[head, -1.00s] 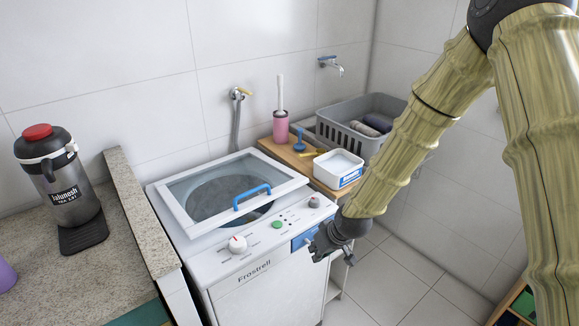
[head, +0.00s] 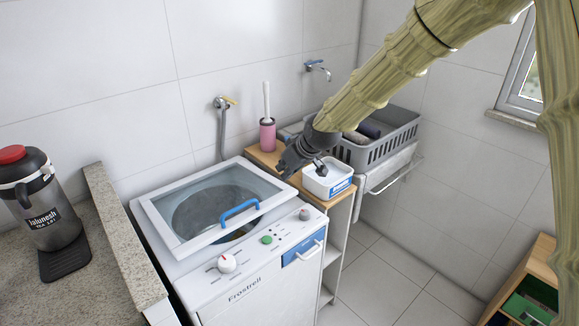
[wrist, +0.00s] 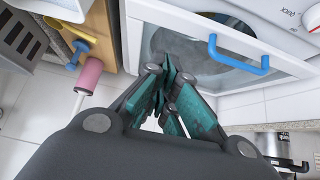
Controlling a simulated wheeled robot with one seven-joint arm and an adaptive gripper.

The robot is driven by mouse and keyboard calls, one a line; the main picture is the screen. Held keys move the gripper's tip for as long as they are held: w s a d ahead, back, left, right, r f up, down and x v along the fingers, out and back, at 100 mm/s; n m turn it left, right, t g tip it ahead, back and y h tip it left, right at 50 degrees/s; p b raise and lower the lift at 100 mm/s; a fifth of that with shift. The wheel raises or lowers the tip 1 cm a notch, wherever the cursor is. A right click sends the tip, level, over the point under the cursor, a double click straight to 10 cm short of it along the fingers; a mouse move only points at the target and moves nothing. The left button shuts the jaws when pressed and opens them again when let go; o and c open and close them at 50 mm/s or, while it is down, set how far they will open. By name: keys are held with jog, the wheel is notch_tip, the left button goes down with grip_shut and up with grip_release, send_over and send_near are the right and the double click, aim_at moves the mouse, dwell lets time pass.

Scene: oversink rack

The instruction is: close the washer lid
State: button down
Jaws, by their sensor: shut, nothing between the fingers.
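The washer (head: 250,284) is white, with a round drum under a glass lid (head: 165,212) in a white frame. The lid has a blue handle (head: 239,212) on its front edge. Part of the drum shows below that edge, so the lid looks slightly raised. My gripper (head: 285,172) is shut and empty, near the lid's right back corner and the shelf. In the wrist view its fingers (wrist: 168,80) overlap the lid's glass, with the blue handle (wrist: 238,58) to their right. I cannot tell whether they touch the lid.
A wooden shelf (head: 338,199) right of the washer holds a white tub (head: 326,180) and a pink brush holder (head: 267,135). A grey basket (head: 400,150) stands beyond. A granite counter (head: 125,240) with a jug (head: 45,210) is at left.

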jog(key=p, duration=0.2)
send_over(273, 194)
jog(key=s+d, duration=0.2)
jog(key=f, duration=0.5)
jog(key=shift+s+a, duration=0.1)
jog(key=shift+a, duration=0.1)
notch_tip(273, 194, down, 3)
jog(key=shift+s+d+r, duration=0.1)
jog(key=shift+s+d, duration=0.05)
jog(key=shift+f+p, duration=0.4)
jog(key=shift+f, duration=0.25)
